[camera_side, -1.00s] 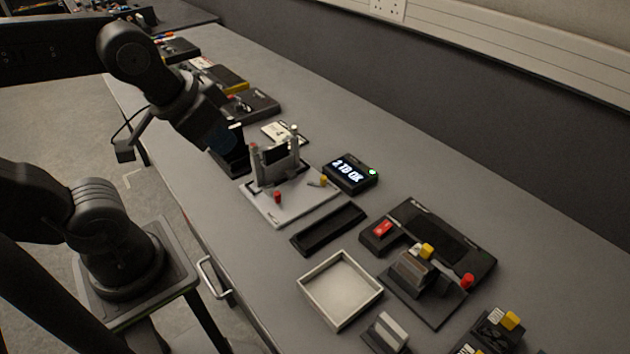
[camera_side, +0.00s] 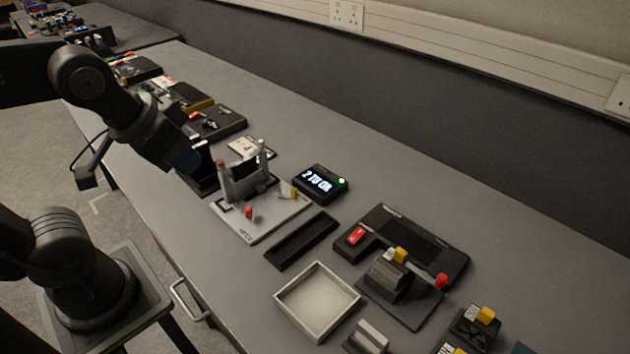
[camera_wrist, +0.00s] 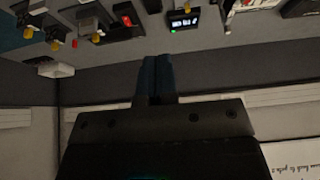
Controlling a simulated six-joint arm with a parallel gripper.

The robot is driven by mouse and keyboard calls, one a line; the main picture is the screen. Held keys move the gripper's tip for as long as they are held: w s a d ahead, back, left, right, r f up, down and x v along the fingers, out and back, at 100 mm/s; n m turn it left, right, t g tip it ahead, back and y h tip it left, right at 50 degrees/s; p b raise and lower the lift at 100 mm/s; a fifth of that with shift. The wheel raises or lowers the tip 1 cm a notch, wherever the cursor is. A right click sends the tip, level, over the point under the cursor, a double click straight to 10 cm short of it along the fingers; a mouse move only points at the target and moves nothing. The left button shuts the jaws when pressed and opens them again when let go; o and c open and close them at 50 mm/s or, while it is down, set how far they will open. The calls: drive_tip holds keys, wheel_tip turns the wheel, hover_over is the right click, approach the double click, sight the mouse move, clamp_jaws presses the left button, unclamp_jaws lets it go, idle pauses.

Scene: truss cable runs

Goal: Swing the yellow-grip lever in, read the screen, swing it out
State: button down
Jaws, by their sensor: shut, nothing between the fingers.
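The yellow-grip lever (camera_side: 294,193) sits at the right side of a pale grey plate (camera_side: 262,224), beside the screen box; other yellow grips are also in view. A short red-topped post (camera_side: 248,212) stands at the plate's front, and an upright grey holder (camera_side: 247,184) at its back. The small black screen (camera_side: 318,182) is lit with white text that looks like "2 TB OK" and has a green light; it also shows in the wrist view (camera_wrist: 184,20). My gripper (camera_wrist: 158,62) is shut and empty, its blue-grey fingers together. In the side view it is left of the holder, apart from the lever.
A black open trough (camera_side: 301,239) and a pale tray (camera_side: 288,310) lie in front of the plate. A dark fixture with a red switch (camera_side: 356,236) and a yellow grip (camera_side: 400,255) stands to the right. Bare bench runs along the wall.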

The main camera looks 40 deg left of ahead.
idle(0.4)
drive_tip(key=w+a+r+g, duration=0.1)
drive_tip(key=w+r+g, duration=0.1)
drive_tip(key=w, duration=0.9)
drive_tip(key=w+a+r+g, duration=0.2)
drive_tip(key=w+r+g, duration=0.1)
drive_tip(key=w, duration=0.9)
drive_tip(key=w+a+f+g, duration=0.2)
drive_tip(key=w+f, duration=0.5)
drive_tip(key=w, duration=0.2)
drive_tip(key=w+a+f+g, duration=0.1)
drive_tip(key=w+f, duration=0.1)
drive_tip(key=f, duration=0.5)
drive_tip(key=w+a+f+g, duration=0.1)
drive_tip(key=w+f+g, duration=0.1)
drive_tip(key=f, duration=0.5)
drive_tip(key=shift+w+f, duration=0.35)
drive_tip(key=shift+w, duration=0.1)
